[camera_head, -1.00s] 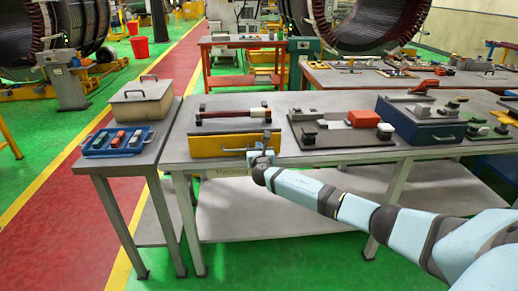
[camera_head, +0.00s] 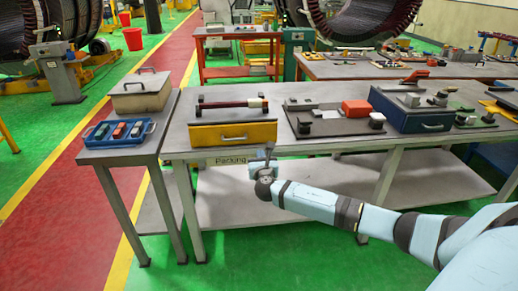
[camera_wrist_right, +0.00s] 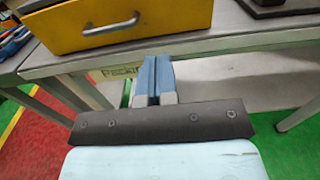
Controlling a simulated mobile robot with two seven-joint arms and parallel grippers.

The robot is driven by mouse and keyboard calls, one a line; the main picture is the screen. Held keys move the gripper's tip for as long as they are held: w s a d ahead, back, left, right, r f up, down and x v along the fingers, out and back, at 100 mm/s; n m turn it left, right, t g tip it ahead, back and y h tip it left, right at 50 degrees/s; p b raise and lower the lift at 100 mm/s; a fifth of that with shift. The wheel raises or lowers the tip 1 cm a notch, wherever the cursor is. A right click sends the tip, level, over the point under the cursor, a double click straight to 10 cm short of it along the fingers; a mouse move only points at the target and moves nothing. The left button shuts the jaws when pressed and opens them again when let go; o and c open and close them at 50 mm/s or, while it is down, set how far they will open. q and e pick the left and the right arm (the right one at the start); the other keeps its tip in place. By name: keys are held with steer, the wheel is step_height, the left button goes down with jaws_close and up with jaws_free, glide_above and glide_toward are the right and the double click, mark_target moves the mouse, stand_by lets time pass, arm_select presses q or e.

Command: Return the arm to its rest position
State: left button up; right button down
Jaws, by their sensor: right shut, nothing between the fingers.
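My right arm comes in from the right in the head view. Its gripper (camera_head: 268,153) is in front of the workbench's front edge, below the yellow drawer box (camera_head: 234,132). In the right wrist view the two blue-grey fingers (camera_wrist_right: 153,80) lie side by side, shut with nothing between them. The yellow drawer (camera_wrist_right: 120,22) and its handle show above the fingers there, apart from them. A "Packing" label (camera_head: 226,161) on the bench edge is just left of the gripper. My left gripper is not in view.
The bench (camera_head: 330,150) holds a red-and-black bar on the yellow box, a dark plate with an orange block (camera_head: 356,108), and a blue drawer box (camera_head: 412,110). A side table at left holds a blue tray (camera_head: 90,143) and a lidded box (camera_head: 141,96). A lower shelf (camera_head: 300,203) lies beneath.

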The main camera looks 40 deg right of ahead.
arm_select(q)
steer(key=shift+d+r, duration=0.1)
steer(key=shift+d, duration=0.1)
arm_select(e)
steer(key=shift+s+a, duration=0.15)
steer(key=shift+s, duration=0.2)
